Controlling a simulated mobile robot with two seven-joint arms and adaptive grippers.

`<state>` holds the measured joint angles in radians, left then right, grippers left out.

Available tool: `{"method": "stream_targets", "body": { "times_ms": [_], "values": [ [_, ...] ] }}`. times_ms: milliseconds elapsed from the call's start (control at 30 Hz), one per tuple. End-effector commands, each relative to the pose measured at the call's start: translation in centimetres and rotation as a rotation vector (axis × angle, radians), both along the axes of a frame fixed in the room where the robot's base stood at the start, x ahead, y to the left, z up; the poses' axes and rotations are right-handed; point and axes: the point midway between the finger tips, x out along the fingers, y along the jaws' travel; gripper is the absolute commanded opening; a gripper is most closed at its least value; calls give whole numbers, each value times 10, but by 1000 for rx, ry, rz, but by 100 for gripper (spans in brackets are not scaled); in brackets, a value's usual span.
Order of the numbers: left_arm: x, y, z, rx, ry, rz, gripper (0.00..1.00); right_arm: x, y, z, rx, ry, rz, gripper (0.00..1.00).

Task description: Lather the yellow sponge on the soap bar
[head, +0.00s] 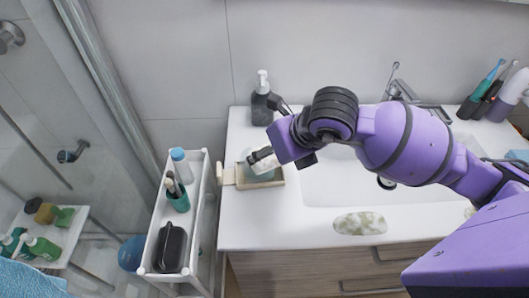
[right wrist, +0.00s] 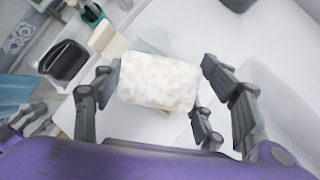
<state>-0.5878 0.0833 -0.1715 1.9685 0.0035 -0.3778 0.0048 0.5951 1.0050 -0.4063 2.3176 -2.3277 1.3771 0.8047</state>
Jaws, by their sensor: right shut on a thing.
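My right gripper (head: 266,160) comes in from the right side and is shut on a pale, cream-white mottled block. In the right wrist view the block (right wrist: 158,82) sits between the dark fingers; it looks like the sponge, though more whitish than yellow. In the head view it is low over a small tan-rimmed dish (head: 272,183) at the counter's left end. Whether it touches anything in the dish is hidden. No separate soap bar can be made out there. A pale green-white mottled oval (head: 360,223) lies on the counter's front edge.
A dark pump bottle (head: 261,105) stands behind the dish. The sink basin (head: 335,180) is to the right, partly under my arm. A white cart (head: 200,215) with a teal cup (head: 178,198) and a black case (head: 171,247) stands left. The counter's front left is clear.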

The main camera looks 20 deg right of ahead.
Motion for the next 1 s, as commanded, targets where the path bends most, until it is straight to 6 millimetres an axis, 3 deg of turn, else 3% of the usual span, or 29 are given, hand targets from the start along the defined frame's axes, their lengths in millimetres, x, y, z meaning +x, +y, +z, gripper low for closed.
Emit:
{"method": "stream_targets", "body": {
  "times_ms": [600, 1000],
  "values": [
    [-2, 0, -3, 0, 5, 0, 40, 8, 27, -2, 1, 0, 1, 45],
    [-1, 0, -1, 0, 2, 0, 40, 3, 10, -1, 0, 0, -1, 45]
  ]
}}
